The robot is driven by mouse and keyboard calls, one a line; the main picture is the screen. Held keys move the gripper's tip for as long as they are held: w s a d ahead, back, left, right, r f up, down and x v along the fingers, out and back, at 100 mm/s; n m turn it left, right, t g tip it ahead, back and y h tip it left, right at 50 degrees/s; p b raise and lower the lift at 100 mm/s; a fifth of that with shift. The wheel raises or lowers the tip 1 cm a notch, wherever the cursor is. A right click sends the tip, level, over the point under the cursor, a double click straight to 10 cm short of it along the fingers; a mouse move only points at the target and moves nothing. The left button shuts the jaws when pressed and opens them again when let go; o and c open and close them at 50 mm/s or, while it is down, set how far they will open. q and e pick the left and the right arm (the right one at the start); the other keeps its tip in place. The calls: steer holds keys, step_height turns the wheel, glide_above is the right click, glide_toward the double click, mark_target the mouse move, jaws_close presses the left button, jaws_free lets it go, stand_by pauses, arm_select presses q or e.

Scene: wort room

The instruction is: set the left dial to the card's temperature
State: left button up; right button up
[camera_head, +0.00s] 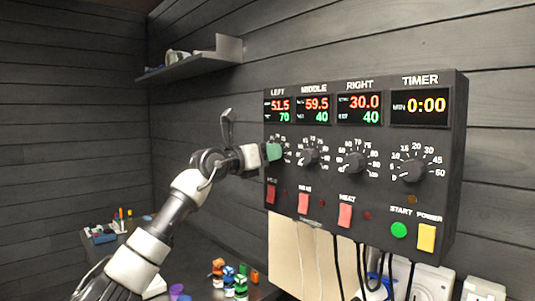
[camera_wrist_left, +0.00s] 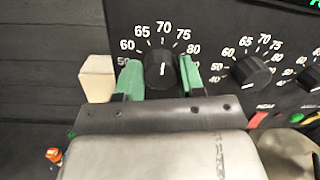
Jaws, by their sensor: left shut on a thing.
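The black left dial (camera_wrist_left: 161,66) sits on the dark control panel (camera_head: 375,217), under the LEFT display (camera_head: 278,110). That display reads 51.5 in red and 70 in green. In the left wrist view the dial's white pointer line points up near the 70 mark. My left gripper (camera_head: 273,152) is shut on the left dial, with one green finger on each side of it in the wrist view (camera_wrist_left: 160,76). In the head view the gripper hides most of this dial. I cannot make out a temperature card. My right gripper is not in view.
The middle dial (camera_head: 309,157), right dial (camera_head: 355,162) and timer dial (camera_head: 413,170) are to the right. Red switches, a green start button (camera_head: 398,230) and a yellow power switch (camera_head: 426,237) sit below. Cables hang under the panel. A shelf (camera_head: 195,62) is at upper left.

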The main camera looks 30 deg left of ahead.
arm_select(q)
steer(key=shift+f, duration=0.2)
steer(key=o, duration=0.9)
steer(key=shift+r, duration=0.1)
steer(key=b+v, duration=0.5)
steer(key=v, duration=0.5)
steer(key=shift+s+a, duration=0.1)
steer(key=shift+s, duration=0.3)
